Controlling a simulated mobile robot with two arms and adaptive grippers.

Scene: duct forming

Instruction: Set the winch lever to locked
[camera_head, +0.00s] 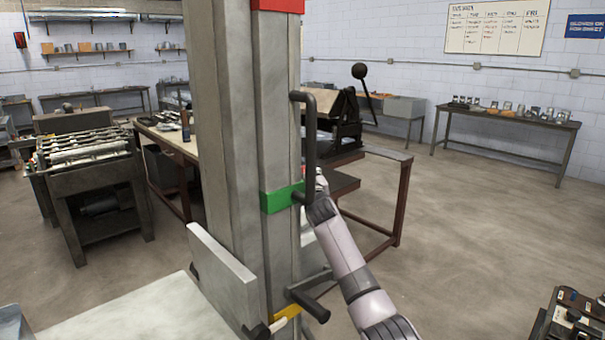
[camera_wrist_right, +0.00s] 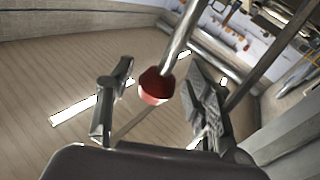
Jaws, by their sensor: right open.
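A tall grey metal column (camera_head: 230,130) stands in the middle of the head view, with a red band (camera_head: 277,5) at the top, a green band (camera_head: 282,198) midway and a yellow mark (camera_head: 287,313) low down. A dark bent bar (camera_head: 310,140) runs along its right side. My right arm comes in from the lower right, and my right gripper (camera_head: 319,184) is at the column's right side by the green band, partly hidden. In the right wrist view, my right gripper (camera_wrist_right: 158,100) is open, with a red knob (camera_wrist_right: 157,87) on a metal rod between its fingers. Contact cannot be told. My left gripper is out of view.
A dark peg (camera_head: 310,305) juts out low on the column. A workbench (camera_head: 375,185) with a ball-ended machine stands behind. Another bench (camera_head: 510,118) is at the back right and a machine (camera_head: 90,165) at the left.

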